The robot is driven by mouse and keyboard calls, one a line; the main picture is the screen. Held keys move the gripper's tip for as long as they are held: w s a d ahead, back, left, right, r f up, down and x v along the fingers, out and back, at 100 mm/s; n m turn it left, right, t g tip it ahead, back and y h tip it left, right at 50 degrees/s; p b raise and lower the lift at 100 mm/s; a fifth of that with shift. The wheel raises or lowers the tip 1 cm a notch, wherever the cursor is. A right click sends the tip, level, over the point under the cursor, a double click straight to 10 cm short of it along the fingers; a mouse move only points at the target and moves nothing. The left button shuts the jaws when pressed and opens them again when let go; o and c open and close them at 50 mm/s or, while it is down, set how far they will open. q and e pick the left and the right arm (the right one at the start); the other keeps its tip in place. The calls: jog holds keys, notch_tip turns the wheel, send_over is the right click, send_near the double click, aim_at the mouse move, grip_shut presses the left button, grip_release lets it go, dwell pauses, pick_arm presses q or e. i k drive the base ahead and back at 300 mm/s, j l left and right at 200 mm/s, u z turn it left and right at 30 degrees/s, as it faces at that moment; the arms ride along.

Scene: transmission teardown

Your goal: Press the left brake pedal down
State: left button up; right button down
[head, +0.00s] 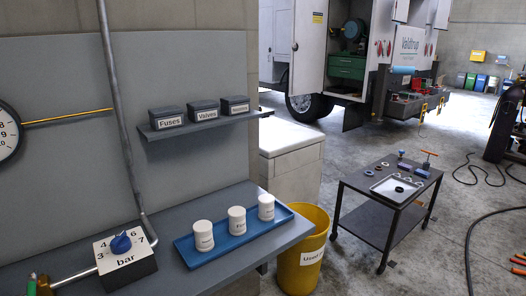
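No brake pedal shows in the head view. Neither my left nor my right gripper is in view, so I cannot see what they hold or where they are.
A grey bench (222,277) at left holds a blue tray (236,249) of white canisters and a bar regulator (124,252). A yellow bin (305,262) stands beside it. A black cart (372,220) with parts stands on open floor. A truck (365,45) is behind; cables cross the right floor.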

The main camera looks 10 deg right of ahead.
aim_at(391, 264)
jog(key=i+l, duration=0.15)
jog(key=l, duration=0.2)
jog(key=i+l, duration=0.15)
jog(key=l, duration=0.25)
jog(key=i+l+z, duration=0.1)
jog(key=l, duration=0.3)
jog(key=i+l, duration=0.2)
jog(key=l, duration=0.15)
jog(key=i+l, duration=0.2)
jog(key=l, duration=0.15)
jog(key=i+l+z, duration=0.1)
jog(key=l, duration=0.25)
jog(key=i+l+z, duration=0.2)
jog(key=i+l, duration=1.25)
jog(key=i, duration=0.05)
